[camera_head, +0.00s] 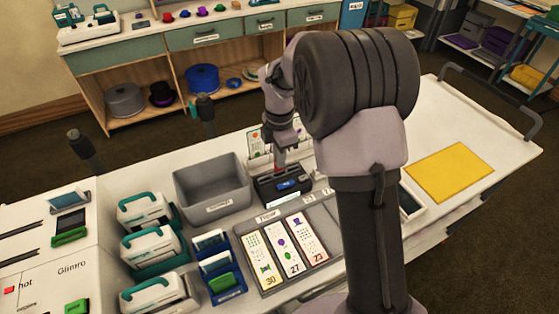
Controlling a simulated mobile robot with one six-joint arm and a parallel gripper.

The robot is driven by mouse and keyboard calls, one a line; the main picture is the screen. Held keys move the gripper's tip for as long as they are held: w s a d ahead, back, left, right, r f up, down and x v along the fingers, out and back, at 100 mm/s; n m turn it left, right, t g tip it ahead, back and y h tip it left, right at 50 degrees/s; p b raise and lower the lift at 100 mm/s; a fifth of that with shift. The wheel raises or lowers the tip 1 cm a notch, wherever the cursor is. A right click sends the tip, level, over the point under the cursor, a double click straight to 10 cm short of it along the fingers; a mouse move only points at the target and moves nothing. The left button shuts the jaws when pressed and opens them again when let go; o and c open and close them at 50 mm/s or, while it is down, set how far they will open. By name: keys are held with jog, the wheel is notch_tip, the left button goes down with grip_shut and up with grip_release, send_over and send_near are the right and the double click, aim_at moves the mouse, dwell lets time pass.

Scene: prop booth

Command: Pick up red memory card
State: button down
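My gripper (280,150) points down over a black box-like device (268,190) with a blue patch on top, near the middle of the table. A small red piece (280,161) shows right at the fingertips, just above the device. It may be the red memory card, but it is too small to be sure. I cannot tell whether the fingers are closed on it or apart around it. My arm hides part of the table to the right of the device.
A grey open bin (213,207) stands left of the device. A grey tray (335,237) with numbered cards lies in front. White machines with teal handles (147,248) and a blue rack (228,296) are at left.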

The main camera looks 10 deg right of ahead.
jog(key=s+a+p, duration=0.1)
jog(key=s+a, duration=0.1)
jog(key=s, duration=0.5)
jog(key=s+a+r+p, duration=0.1)
jog(key=s+a, duration=0.2)
jog(key=s, duration=0.5)
jog(key=shift+r, duration=0.3)
jog(key=shift+s, duration=0.1)
